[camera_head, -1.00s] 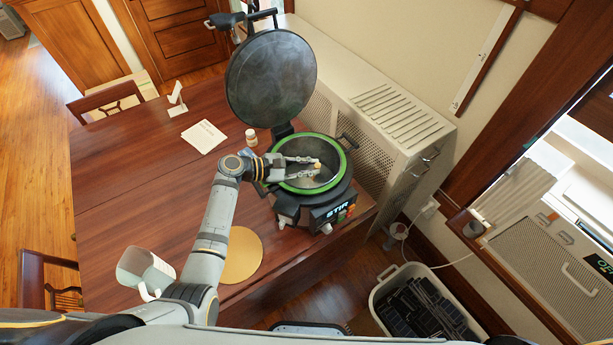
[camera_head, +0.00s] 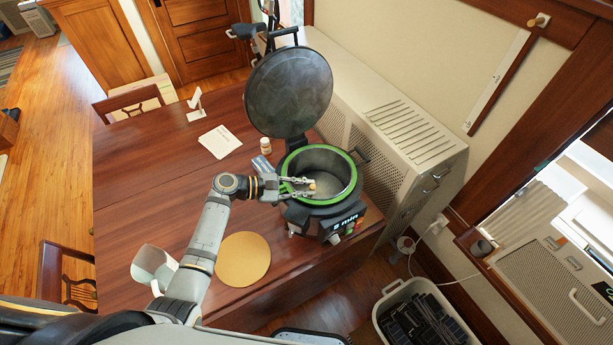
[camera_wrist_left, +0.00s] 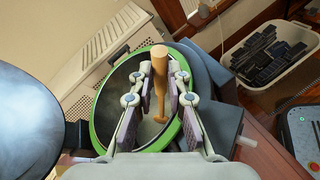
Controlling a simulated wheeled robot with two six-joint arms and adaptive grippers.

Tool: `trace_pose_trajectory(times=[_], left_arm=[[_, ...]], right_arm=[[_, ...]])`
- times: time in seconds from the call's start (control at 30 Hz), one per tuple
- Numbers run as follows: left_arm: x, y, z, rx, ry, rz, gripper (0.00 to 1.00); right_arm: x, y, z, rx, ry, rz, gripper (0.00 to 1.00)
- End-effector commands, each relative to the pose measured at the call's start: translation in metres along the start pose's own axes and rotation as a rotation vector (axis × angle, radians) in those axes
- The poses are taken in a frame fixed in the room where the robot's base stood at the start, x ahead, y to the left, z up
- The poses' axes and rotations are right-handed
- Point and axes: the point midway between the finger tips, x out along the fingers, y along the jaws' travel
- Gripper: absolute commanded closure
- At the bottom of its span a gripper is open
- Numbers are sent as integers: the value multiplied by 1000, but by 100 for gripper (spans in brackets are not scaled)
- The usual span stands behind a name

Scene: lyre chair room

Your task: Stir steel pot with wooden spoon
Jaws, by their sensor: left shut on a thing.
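The steel pot (camera_head: 328,160) is a deep open cooker with a green rim, standing near the table's right edge. Its dark round lid (camera_head: 290,92) is raised behind it. My left gripper (camera_head: 312,187) reaches in from the left over the pot's near rim. It is shut on the wooden spoon, whose light brown handle (camera_wrist_left: 160,72) stands between the fingers in the left wrist view. The spoon's lower end points into the pot; in the head view only its small top shows. My right gripper is not in view.
The wooden table (camera_head: 150,190) holds a round tan mat (camera_head: 243,259), a white pitcher (camera_head: 152,266), papers (camera_head: 220,141) and a small bottle (camera_head: 265,145). A perforated metal cabinet (camera_head: 400,150) stands right behind the pot. A bin (camera_head: 425,315) sits on the floor.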

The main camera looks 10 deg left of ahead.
Motion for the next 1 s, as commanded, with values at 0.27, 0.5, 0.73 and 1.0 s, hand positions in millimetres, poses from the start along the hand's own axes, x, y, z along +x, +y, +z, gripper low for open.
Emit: trace_pose_trajectory(times=[0.27, 0.5, 0.73, 1.0], left_arm=[[6, 2, 0, 1, -2, 2, 100], [27, 12, 0, 2, -2, 2, 100], [25, 13, 7, 2, -1, 1, 100], [14, 13, 32, 3, 0, 1, 100]], right_arm=[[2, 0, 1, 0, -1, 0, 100], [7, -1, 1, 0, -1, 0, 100], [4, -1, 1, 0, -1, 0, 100], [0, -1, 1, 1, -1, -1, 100]])
